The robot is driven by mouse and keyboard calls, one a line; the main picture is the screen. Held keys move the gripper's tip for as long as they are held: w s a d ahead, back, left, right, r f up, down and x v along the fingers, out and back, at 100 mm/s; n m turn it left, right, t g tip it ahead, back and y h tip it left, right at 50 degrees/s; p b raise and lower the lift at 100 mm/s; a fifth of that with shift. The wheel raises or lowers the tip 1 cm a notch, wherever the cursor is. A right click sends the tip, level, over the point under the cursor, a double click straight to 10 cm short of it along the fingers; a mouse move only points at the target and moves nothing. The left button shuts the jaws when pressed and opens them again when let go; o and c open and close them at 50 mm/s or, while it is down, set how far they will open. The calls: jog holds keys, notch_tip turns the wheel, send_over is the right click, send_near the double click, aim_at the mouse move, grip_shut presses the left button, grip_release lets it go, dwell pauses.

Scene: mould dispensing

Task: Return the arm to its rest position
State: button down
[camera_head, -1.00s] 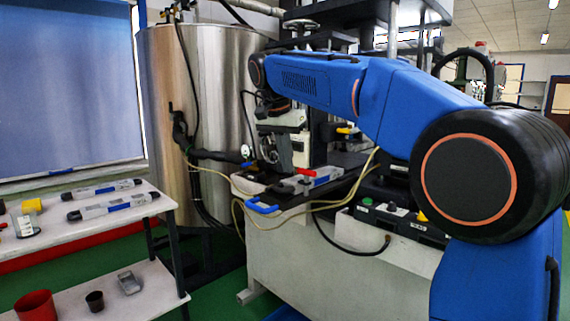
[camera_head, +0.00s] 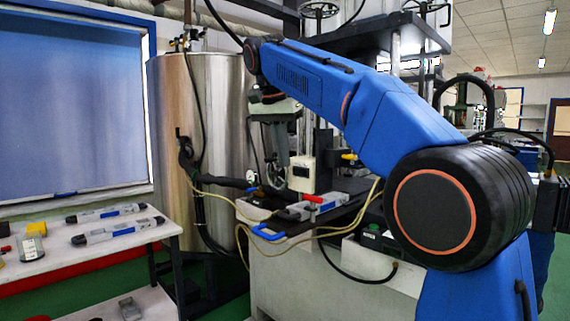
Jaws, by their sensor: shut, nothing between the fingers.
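My blue arm (camera_head: 395,118) reaches from the lower right up and across to the left, with its large black joint at the right. My gripper (camera_head: 277,184) hangs from the arm's far end, pointing down, in front of the steel tank and beside the press. It is small and partly dark here; its fingers look closed and hold nothing. It is above and behind the mould (camera_head: 314,205), a grey block with a red handle on the press bench.
A large steel tank (camera_head: 222,130) with black hoses stands behind. A blue handle (camera_head: 268,232) and yellowish cables lie at the bench (camera_head: 290,267) front. A white shelf table (camera_head: 150,236) at the left holds two grey-and-blue tools (camera_head: 118,232) and a clear jar (camera_head: 31,246).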

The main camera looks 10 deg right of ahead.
dwell(0.3)
jog(key=s+d+f+n+y, duration=0.1)
jog(key=s+d+f+n, duration=0.4)
jog(key=s+d+f, duration=0.95)
jog(key=s+d+f+n+t+y, duration=0.1)
jog(key=s+d+f+n+t, duration=0.1)
jog(key=s+f, duration=1.9)
notch_tip(320, 180, down, 4)
jog(key=shift+d+r+n, duration=0.2)
jog(key=shift+d+n, duration=0.25)
jog(key=shift+n, duration=0.25)
